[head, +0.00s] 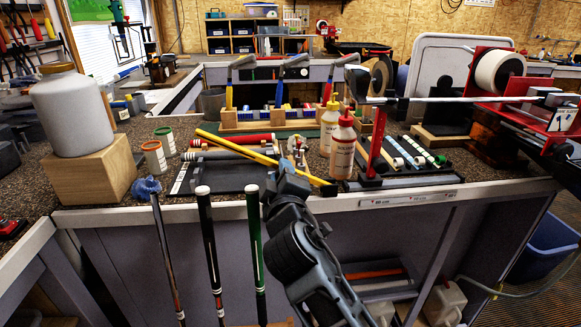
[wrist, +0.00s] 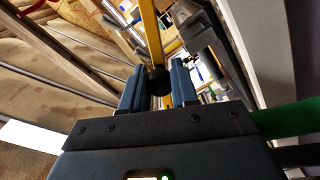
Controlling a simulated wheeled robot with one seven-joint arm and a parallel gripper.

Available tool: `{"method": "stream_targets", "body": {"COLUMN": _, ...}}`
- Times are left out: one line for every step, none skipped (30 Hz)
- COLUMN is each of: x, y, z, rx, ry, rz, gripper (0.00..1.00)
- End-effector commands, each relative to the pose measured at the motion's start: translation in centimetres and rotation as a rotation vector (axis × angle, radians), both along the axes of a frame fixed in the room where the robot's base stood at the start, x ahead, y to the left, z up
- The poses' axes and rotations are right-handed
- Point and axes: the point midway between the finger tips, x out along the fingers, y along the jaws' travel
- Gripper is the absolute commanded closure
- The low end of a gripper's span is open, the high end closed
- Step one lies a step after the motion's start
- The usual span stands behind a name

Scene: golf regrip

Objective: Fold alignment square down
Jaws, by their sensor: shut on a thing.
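The alignment square shows as a yellow bar (head: 232,146) slanting across the bench front, from upper left down to lower right. In the wrist view the yellow bar (wrist: 151,35) runs away from my gripper (wrist: 157,82). A dark round knob (wrist: 158,80) at its near end sits between my two blue-grey fingers, which are closed on it. In the head view my wrist reaches up to the bench edge below the bar, and the fingers are hard to make out there. The bar's exact tilt is unclear.
Three upright golf clubs stand before the bench, one with a green grip (head: 255,238). A dark tray (head: 226,176) lies behind them. Two glue bottles (head: 342,146) stand right of the bar. A red stand (head: 376,143) is farther right. A white jug (head: 72,112) sits on a wooden block.

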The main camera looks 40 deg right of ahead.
Motion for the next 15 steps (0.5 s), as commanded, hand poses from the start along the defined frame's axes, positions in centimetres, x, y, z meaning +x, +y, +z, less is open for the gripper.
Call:
{"method": "stream_targets", "body": {"x": 0.1, "y": 0.3, "z": -0.5, "rx": -0.02, "ry": 0.017, "rz": 0.004, "gripper": 1.0}}
{"method": "stream_targets", "body": {"x": 0.2, "y": 0.4, "z": -0.7, "rx": -0.033, "ry": 0.026, "rz": 0.004, "gripper": 1.0}}
{"method": "stream_targets", "body": {"x": 0.2, "y": 0.5, "z": -0.9, "rx": -0.05, "ry": 0.036, "rz": 0.003, "gripper": 1.0}}
{"method": "stream_targets", "body": {"x": 0.3, "y": 0.5, "z": -1.1, "rx": -0.062, "ry": 0.044, "rz": 0.003, "gripper": 1.0}}
{"method": "stream_targets", "body": {"x": 0.3, "y": 0.6, "z": -1.2, "rx": -0.073, "ry": 0.051, "rz": 0.003, "gripper": 1.0}}
{"method": "stream_targets", "body": {"x": 0.3, "y": 0.6, "z": -1.4, "rx": -0.085, "ry": 0.06, "rz": 0.003, "gripper": 1.0}}
{"method": "stream_targets", "body": {"x": 0.4, "y": 0.7, "z": -1.5, "rx": -0.093, "ry": 0.066, "rz": 0.004, "gripper": 1.0}}
{"method": "stream_targets", "body": {"x": 0.4, "y": 0.7, "z": -1.6, "rx": -0.1, "ry": 0.07, "rz": 0.004, "gripper": 1.0}}
{"method": "stream_targets", "body": {"x": 0.4, "y": 0.7, "z": -1.7, "rx": -0.109, "ry": 0.076, "rz": 0.003, "gripper": 1.0}}
{"method": "stream_targets", "body": {"x": 0.4, "y": 0.8, "z": -1.8, "rx": -0.115, "ry": 0.08, "rz": 0.003, "gripper": 1.0}}
{"method": "stream_targets", "body": {"x": 0.4, "y": 0.8, "z": -1.9, "rx": -0.12, "ry": 0.083, "rz": 0.003, "gripper": 1.0}}
{"method": "stream_targets", "body": {"x": 0.4, "y": 0.8, "z": -1.9, "rx": -0.126, "ry": 0.087, "rz": 0.003, "gripper": 1.0}}
{"method": "stream_targets", "body": {"x": 0.4, "y": 0.8, "z": -2.0, "rx": -0.129, "ry": 0.088, "rz": 0.003, "gripper": 1.0}}
{"method": "stream_targets", "body": {"x": 0.5, "y": 0.8, "z": -2.0, "rx": -0.131, "ry": 0.09, "rz": 0.003, "gripper": 1.0}}
{"method": "stream_targets", "body": {"x": 0.5, "y": 0.8, "z": -2.0, "rx": -0.133, "ry": 0.092, "rz": 0.002, "gripper": 1.0}}
